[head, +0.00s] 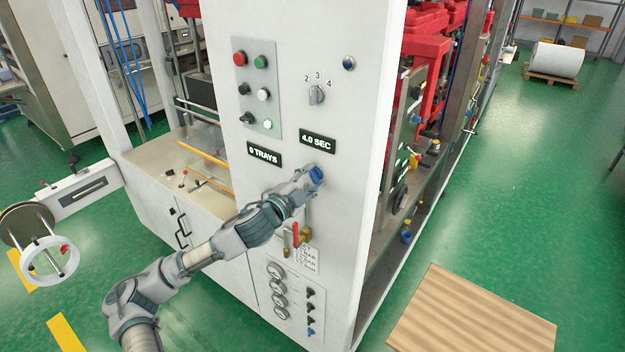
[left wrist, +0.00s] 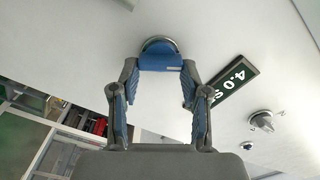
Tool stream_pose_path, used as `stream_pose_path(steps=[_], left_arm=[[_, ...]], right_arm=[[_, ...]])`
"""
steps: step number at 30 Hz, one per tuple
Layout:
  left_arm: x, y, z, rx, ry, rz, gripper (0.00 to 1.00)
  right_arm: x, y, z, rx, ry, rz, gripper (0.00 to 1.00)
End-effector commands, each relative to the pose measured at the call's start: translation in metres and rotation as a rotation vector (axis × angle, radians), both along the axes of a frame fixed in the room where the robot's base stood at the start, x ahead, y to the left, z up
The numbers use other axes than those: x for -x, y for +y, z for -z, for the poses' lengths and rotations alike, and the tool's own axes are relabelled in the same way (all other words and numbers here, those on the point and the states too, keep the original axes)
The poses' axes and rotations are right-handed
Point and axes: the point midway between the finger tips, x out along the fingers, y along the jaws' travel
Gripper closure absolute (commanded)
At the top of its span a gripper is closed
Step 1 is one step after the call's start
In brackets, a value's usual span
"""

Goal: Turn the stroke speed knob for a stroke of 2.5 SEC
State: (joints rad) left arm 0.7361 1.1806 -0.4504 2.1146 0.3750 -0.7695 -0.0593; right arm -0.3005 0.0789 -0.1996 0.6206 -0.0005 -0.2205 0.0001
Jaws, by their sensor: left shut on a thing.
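The display (left wrist: 229,82) shows there tilted and partly hidden by a finger. The knob's pointer and any scale marks cannot be made out. My right gripper is not in view.
A grey selector (head: 317,95) marked 2, 3, 4 and a dark blue button (head: 348,63) sit higher on the panel. A button box (head: 257,90) and a 0 TRAYS display (head: 264,154) are to the left. A red-handled valve (head: 296,233) and gauges (head: 276,286) lie below.

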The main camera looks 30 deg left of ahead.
Motion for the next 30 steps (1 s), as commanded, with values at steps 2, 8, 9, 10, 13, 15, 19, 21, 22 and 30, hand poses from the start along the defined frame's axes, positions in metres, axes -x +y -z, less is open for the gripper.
stream_pose_path(steps=[2, 8, 9, 10, 13, 15, 19, 21, 22, 30], left_arm=[[-0.001, 0.001, 0.006, 0.033, 0.017, -0.002, 0.89], [-0.001, 0.001, 0.008, 0.163, 0.030, -0.001, 0.89], [-0.001, 0.001, 0.008, 0.196, 0.033, -0.002, 0.89], [-0.001, 0.001, 0.008, 0.223, 0.037, -0.002, 0.89], [-0.001, 0.000, 0.008, 0.317, 0.043, -0.001, 0.89], [-0.001, 0.000, 0.008, 0.384, 0.051, -0.001, 0.89], [-0.001, 0.000, 0.008, 0.508, 0.061, -0.001, 0.89], [-0.001, 0.000, 0.007, 0.576, 0.065, 0.000, 0.89], [-0.001, 0.000, 0.007, 0.603, 0.069, 0.000, 0.89], [-0.001, 0.001, 0.006, 0.854, 0.087, -0.001, 0.89]], right_arm=[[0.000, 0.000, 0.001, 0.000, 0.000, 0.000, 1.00], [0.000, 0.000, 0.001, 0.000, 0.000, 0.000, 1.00], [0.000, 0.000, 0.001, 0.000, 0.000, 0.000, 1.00], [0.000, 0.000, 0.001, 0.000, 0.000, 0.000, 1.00], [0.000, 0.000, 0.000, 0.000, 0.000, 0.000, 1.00], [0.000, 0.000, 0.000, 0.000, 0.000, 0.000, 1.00], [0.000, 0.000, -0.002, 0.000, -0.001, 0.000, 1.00], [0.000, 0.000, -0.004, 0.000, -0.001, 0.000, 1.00], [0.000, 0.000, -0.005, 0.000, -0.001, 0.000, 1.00], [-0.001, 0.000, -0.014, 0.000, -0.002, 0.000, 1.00]])
